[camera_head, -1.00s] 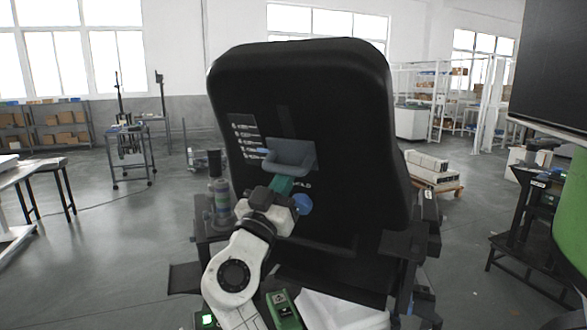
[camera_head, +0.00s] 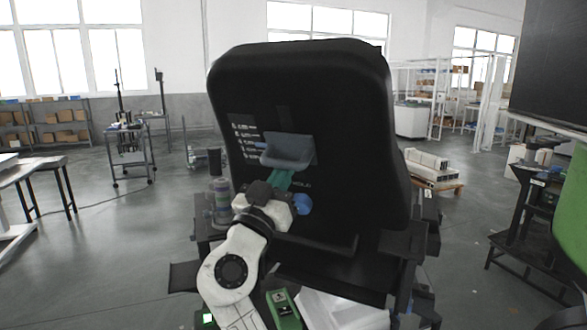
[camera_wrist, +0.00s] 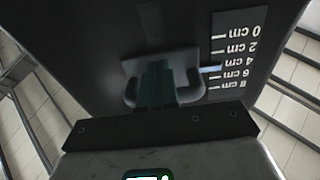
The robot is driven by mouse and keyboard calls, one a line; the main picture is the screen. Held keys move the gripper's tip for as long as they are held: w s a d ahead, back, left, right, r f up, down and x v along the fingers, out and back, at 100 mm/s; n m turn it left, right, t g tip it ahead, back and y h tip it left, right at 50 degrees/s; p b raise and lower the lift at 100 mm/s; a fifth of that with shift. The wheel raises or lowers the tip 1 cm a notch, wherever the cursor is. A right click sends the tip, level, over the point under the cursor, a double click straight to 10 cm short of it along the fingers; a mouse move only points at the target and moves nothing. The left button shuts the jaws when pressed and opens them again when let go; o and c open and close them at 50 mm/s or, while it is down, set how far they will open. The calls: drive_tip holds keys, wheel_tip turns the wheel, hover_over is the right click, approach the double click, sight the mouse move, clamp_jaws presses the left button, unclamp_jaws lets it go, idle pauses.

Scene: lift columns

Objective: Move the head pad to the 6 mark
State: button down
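The head pad (camera_head: 345,150) is the large black padded panel filling the middle of the head view. A grey-blue handle (camera_head: 288,146) sits on its face and shows in the wrist view (camera_wrist: 190,92). My gripper (camera_head: 280,181) has its teal fingertips together at the handle's lower middle, also in the wrist view (camera_wrist: 157,82). They hide part of the handle; I see no gap between them. A white centimetre scale (camera_wrist: 238,60), upside down in the wrist view, runs from 0 to 8. The light-blue pointer (camera_wrist: 210,69) lies between the 4 and 6 marks, nearer 4.
A dark bar (camera_head: 330,244) crosses below the handle. A blue round knob (camera_head: 303,204) sits just right of my gripper. A stand with stacked cylinders (camera_head: 220,200) is close on the left. Open grey floor (camera_head: 120,250) lies further left.

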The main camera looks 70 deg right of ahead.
drive_tip(key=shift+a+r+p, duration=0.35)
drive_tip(key=shift+a+r, duration=0.1)
drive_tip(key=shift+r, duration=0.4)
idle(0.5)
drive_tip(key=shift+d+f+b, duration=0.4)
drive_tip(key=shift+f+b, duration=0.35)
drive_tip(key=shift+b, duration=0.4)
drive_tip(key=b+v, duration=0.6)
drive_tip(key=v, duration=0.3)
idle(0.7)
idle(0.9)
